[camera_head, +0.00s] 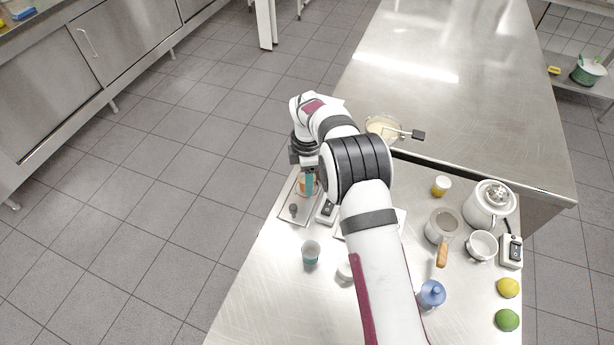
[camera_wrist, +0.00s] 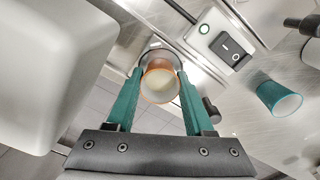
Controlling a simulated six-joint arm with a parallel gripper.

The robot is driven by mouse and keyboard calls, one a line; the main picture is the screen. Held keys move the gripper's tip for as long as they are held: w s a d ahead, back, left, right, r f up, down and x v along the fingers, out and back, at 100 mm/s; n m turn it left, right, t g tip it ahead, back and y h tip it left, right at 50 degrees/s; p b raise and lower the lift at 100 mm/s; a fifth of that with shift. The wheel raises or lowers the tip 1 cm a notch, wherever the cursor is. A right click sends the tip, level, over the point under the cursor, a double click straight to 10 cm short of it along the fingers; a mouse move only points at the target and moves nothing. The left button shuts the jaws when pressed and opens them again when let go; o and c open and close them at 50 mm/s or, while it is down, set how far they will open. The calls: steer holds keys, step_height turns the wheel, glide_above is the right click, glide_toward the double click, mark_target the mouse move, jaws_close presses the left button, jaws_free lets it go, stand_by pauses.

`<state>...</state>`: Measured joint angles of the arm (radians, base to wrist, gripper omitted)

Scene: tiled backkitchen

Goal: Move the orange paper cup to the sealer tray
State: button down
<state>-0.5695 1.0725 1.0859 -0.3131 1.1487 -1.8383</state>
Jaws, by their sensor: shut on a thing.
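The orange paper cup (camera_head: 302,186) is between the teal fingers of my gripper (camera_head: 308,184), at the left edge of the table and over the flat metal tray (camera_head: 285,213). In the wrist view my gripper (camera_wrist: 159,80) is shut on the orange cup (camera_wrist: 158,66), one finger on each side, with its open mouth and pale inside facing the camera. A grey round edge shows behind the cup. I cannot tell whether the cup touches the tray. My wrist and fingers hide part of the cup in the head view.
A white switch box (camera_head: 326,211) stands just right of the tray. A teal cup (camera_head: 311,253) stands nearer, with a white cup (camera_head: 345,271) beside it. A bowl (camera_head: 384,127) is behind my arm. A teapot (camera_head: 489,204), pot (camera_head: 444,226) and blue jar (camera_head: 431,293) are right.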

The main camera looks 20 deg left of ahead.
jaws_free()
stand_by(0.4)
step_height(320, 180, up, 7)
stand_by(0.6)
